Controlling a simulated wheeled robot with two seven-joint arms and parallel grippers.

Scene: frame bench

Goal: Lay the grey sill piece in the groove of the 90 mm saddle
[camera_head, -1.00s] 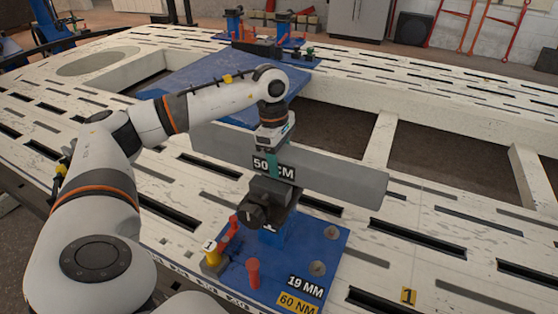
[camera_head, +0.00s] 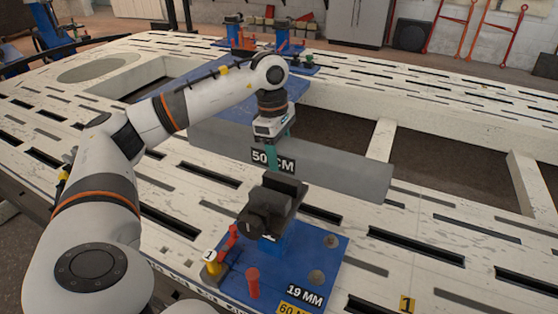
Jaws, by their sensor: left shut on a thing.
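The grey sill piece (camera_head: 340,170) is a long flat bar with a "50 CM" label, held in the air across the picture. My left gripper (camera_head: 277,143) is shut on it near its middle, from above; teal finger parts show at the top edge. A dark grooved saddle block (camera_head: 272,202) stands on a blue post on a blue base plate (camera_head: 327,262), in front of and below the bar in the picture. The plate reads "19 MM" and a partly cut-off "60 N…". No 90 mm marking is legible. My right gripper is not in view.
The base plate carries a yellow peg (camera_head: 213,264) and red pegs (camera_head: 252,282). The pale slotted bench (camera_head: 450,240) has large openings behind the bar. Another blue fixture with dark blocks (camera_head: 240,45) stands at the far side. Bench to the right is clear.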

